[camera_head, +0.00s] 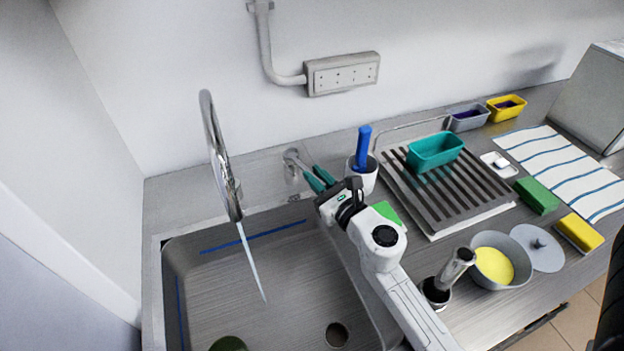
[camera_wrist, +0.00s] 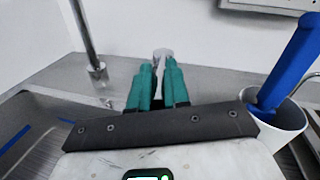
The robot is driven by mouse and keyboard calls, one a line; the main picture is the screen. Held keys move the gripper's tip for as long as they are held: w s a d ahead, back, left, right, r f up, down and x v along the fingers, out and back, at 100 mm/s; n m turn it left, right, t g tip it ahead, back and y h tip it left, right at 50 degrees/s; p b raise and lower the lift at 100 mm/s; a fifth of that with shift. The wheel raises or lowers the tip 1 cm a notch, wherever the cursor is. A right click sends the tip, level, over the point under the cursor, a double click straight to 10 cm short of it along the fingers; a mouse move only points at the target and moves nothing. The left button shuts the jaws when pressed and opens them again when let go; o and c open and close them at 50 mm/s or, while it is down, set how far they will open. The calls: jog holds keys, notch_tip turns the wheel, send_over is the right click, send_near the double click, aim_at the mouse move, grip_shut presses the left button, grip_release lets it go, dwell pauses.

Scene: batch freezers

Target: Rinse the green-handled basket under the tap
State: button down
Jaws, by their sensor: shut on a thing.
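The tap (camera_head: 222,165) stands at the back of the sink, and a stream of water (camera_head: 251,262) falls from it. My gripper (camera_head: 319,180) is at the sink's back edge, right of the tap. In the wrist view its teal fingers (camera_wrist: 158,85) are closed around a pale grey piece (camera_wrist: 163,54), apparently the chrome valve lever (camera_head: 292,157). A dark green rounded thing (camera_head: 228,344) sits low in the sink, cut off by the picture edge. I cannot tell whether it is the green-handled basket, and no basket shows clearly elsewhere.
The sink basin (camera_head: 275,285) has a drain at right. A white cup with a blue-handled tool (camera_head: 363,150) stands close right of my gripper. Farther right are a drying rack (camera_head: 440,195) with a teal tub (camera_head: 435,151), a bowl (camera_head: 490,265) and sponges.

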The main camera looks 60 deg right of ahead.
jog(key=shift+f, duration=0.1)
jog(key=c, duration=1.1)
grip_release()
